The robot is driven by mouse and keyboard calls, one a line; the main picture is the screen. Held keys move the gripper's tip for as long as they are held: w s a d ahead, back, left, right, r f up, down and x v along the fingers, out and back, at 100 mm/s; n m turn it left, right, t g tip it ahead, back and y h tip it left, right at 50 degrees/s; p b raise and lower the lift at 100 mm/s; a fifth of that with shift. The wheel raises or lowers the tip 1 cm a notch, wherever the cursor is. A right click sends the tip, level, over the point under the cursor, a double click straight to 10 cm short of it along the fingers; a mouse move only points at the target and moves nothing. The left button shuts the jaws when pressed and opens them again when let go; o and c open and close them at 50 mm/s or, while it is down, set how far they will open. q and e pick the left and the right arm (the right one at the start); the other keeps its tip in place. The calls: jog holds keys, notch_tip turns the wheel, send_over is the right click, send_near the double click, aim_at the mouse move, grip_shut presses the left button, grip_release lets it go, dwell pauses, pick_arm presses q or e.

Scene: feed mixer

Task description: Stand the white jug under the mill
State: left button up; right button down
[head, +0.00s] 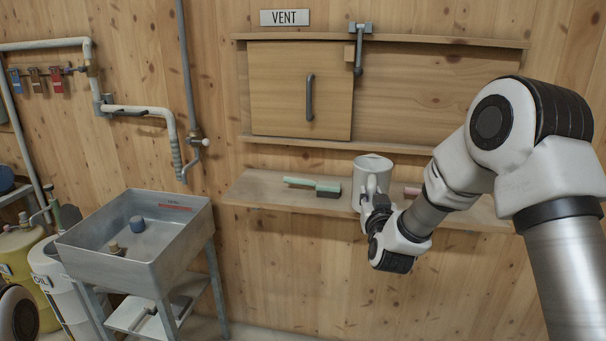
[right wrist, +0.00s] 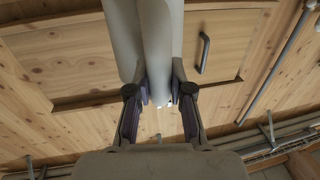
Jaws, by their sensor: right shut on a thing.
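The white jug (head: 384,177) is upright at the wall shelf, its handle facing me. I cannot tell whether its base rests on the shelf or is just above it. My right gripper (head: 374,207) is at the front of the jug, shut on its handle. In the right wrist view the handle (right wrist: 157,45) runs between the two fingers (right wrist: 160,92), with the jug body (right wrist: 124,38) behind it. I cannot make out a mill in either view. My left gripper is not in view.
The wooden shelf (head: 250,188) holds a green brush (head: 313,184) left of the jug and a pink item (head: 412,190) to its right. Above is a vent door (head: 285,95) with a latch (head: 359,50). A metal sink (head: 150,258) and a yellow drum (head: 20,262) stand at left.

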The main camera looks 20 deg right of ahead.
jog(key=shift+w+d+f, duration=0.1)
jog(key=shift+w+f, duration=0.05)
jog(key=shift+f, duration=0.4)
jog(key=shift+w+d+f, duration=0.1)
jog(key=shift+f, duration=0.4)
jog(key=s+a+f+n+y, duration=0.1)
jog(key=s+a+f+y, duration=0.1)
jog(key=a+f, duration=0.6)
jog(key=s+a+f+n+y, duration=0.2)
jog(key=s+a+f, duration=0.15)
jog(key=f, duration=0.95)
jog(key=s+a+f+t+y, duration=0.1)
jog(key=s+a+f, duration=0.15)
jog(key=a, duration=0.35)
jog(key=s+r, duration=0.5)
jog(key=r, duration=0.1)
jog(key=shift+a+n+y, duration=0.35)
jog(key=shift+n+y, duration=0.05)
jog(key=shift+w+d+f, duration=0.1)
